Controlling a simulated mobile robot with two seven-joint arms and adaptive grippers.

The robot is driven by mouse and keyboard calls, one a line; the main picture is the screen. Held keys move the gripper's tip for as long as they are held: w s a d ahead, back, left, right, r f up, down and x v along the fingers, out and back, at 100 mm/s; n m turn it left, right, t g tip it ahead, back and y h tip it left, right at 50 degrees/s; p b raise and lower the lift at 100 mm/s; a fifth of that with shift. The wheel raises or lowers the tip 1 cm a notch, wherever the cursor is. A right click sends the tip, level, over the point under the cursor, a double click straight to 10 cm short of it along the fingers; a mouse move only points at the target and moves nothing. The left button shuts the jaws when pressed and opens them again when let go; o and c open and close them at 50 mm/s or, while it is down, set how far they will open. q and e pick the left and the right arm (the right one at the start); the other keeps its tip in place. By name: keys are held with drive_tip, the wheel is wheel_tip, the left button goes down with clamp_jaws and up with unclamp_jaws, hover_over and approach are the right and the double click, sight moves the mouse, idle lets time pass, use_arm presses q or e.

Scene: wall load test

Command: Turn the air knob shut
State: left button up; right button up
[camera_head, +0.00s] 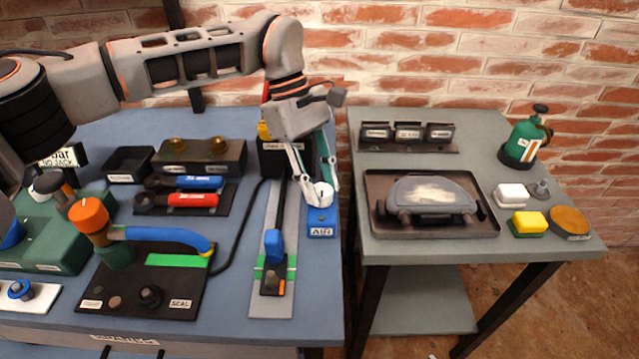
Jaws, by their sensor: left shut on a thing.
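The air knob (320,196) is a round white knob with a short dark mark on its top. It stands on a blue base (322,222) with a label reading "AIR", near the right edge of the blue table. My left gripper (315,188) comes down from above. Its thin fingers reach down on both sides of the knob, and it is shut on it. The fingers and wrist hide part of what lies behind. My right gripper is not in view.
A grey rail (271,300) with a blue slider lies just left of the knob. A black board (215,290) with an orange-capped handle is further left. A gap separates the blue table from the grey table (430,250), which holds a tray (485,228) and a green bottle (522,140).

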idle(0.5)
use_arm(q)
drive_tip(key=o, duration=1.1)
drive_tip(key=v, duration=1.2)
drive_tip(key=shift+d, duration=0.15)
